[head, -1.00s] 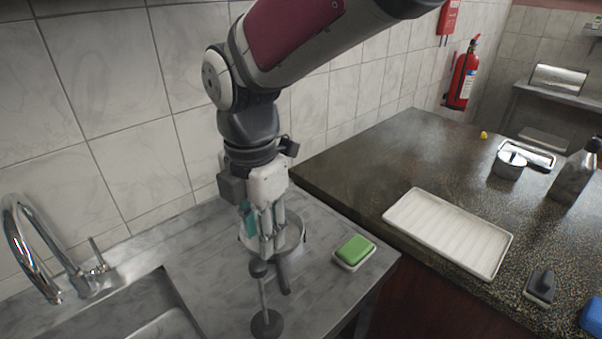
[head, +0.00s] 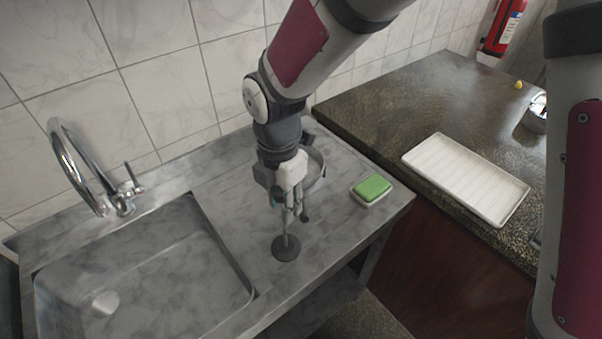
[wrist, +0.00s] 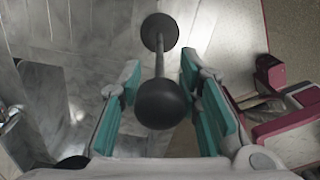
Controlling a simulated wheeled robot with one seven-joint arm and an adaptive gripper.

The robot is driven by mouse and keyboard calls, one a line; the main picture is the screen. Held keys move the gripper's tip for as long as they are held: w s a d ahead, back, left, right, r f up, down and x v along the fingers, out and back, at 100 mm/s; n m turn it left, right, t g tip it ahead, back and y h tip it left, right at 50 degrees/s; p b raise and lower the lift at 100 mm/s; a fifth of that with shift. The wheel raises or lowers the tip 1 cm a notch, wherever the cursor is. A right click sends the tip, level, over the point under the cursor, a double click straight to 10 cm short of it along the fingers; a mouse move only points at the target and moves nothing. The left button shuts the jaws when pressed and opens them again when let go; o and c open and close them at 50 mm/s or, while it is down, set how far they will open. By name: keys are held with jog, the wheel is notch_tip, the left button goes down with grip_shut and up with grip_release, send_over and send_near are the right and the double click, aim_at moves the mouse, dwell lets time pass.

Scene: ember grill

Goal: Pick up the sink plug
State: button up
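The sink plug (head: 286,248) is a dark disc with a thin upright rod. It stands on the grey worktop to the right of the sink. In the wrist view its round black knob (wrist: 163,103) is in front, with the rod and disc behind. My gripper (head: 287,207) points down over the plug. The knob is hard to make out in the head view.
A sink basin (head: 150,270) with a chrome tap (head: 75,165) lies left. A round metal pan (head: 318,165) sits partly hidden behind my gripper. A green sponge (head: 373,187) lies right. A white tray (head: 465,178) rests on the dark counter (head: 400,110).

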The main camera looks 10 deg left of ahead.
notch_tip(320, 180, down, 3)
jog(key=shift+r, duration=0.1)
jog(key=shift+c, duration=0.5)
grip_shut()
jog(key=shift+r, duration=0.1)
